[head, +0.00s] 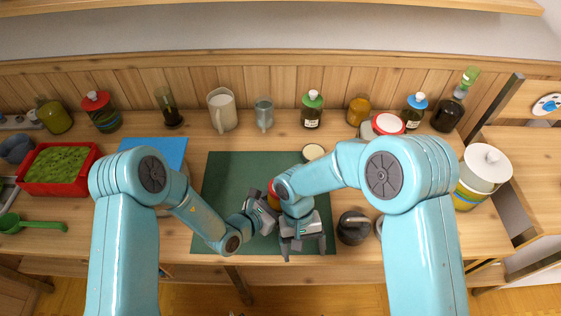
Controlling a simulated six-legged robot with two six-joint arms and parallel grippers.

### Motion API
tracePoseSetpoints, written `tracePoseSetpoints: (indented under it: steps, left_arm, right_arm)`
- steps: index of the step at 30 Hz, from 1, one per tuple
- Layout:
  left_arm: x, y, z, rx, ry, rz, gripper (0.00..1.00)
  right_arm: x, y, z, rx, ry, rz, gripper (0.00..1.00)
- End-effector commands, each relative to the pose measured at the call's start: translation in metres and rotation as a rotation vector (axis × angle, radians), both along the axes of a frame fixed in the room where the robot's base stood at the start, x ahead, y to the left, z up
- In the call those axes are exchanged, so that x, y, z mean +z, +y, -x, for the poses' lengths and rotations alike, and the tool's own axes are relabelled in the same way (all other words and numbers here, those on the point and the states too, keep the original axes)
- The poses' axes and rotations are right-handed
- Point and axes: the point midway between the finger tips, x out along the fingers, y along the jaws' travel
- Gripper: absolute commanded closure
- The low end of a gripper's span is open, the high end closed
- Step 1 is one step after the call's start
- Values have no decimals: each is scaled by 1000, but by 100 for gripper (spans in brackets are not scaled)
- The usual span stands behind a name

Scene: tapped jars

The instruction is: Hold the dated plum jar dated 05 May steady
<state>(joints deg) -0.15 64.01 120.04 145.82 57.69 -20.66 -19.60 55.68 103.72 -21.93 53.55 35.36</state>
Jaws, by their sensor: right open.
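A small red and orange item (272,193), perhaps a jar, shows on the dark green mat (228,178), mostly hidden by my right arm. No date or label on it can be read, so I cannot tell if it is the plum jar dated 05 May. My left gripper (264,212) is low over the mat, just below this item in the picture; its jaws are too small and dark to judge. My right gripper (304,246) is open at the mat's front edge, below and right of the item, with nothing visible between its fingers.
Jars with a green lid (312,110) and a blue lid (415,111), a pitcher (222,110) and a metal mug (264,114) stand along the back. A red tray (60,168) of green stuff is left. A dark round pot (353,228) stands close right of my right gripper. The mat's left part is clear.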

Motion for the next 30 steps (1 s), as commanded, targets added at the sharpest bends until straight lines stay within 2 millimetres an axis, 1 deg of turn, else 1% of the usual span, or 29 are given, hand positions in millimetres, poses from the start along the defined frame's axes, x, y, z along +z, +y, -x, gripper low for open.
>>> tracePoseSetpoints:
  steps: [1, 2, 3, 5, 6, 8, 9, 11, 12, 15, 18, 19, 22, 26, 30]
  left_arm:
    - [1, 0, -1, 0, -3, 1, 70]
    - [1, 0, -1, 0, -3, 1, 70]
    - [1, 0, 0, 0, -3, 1, 70]
    - [1, 0, -1, 0, -3, 1, 70]
    - [1, 0, 0, 0, -3, 1, 70]
    - [1, 0, 0, 0, -3, 1, 70]
    - [1, 0, 0, 0, -2, 1, 70]
    - [1, 0, 0, 0, -2, 1, 70]
    - [1, 0, 0, 0, -2, 1, 70]
    - [1, 0, 0, 0, -2, 1, 70]
    - [1, 0, 0, 0, -3, 1, 70]
    - [1, 0, 0, -1, -3, 1, 70]
    - [1, 0, -1, -1, -3, 1, 70]
    - [1, 0, -1, -1, -3, 1, 70]
    - [1, 0, -1, -1, -3, 1, 70]
  right_arm:
    - [18, -14, -25, -63, -54, 76, 15]
    - [29, -22, -39, -107, -89, 125, 15]
    - [46, -32, -58, -171, -142, 184, 15]
    - [75, -41, -83, -280, -225, 253, 15]
    - [95, -44, -99, -358, -282, 283, 15]
    - [127, -41, -118, -476, -360, 295, 15]
    - [146, -35, -129, -548, -403, 286, 15]
    - [170, -20, -138, -633, -444, 241, 15]
    - [179, -5, -141, -660, -451, 193, 15]
    - [182, 29, -139, -655, -431, 79, 15]
    - [181, 49, -137, -636, -413, 11, 15]
    - [181, 53, -136, -634, -410, -1, 15]
    - [179, 59, -135, -627, -405, -21, 15]
    - [172, 59, -135, -627, -403, -21, 15]
    - [160, 58, -135, -626, -403, -20, 15]
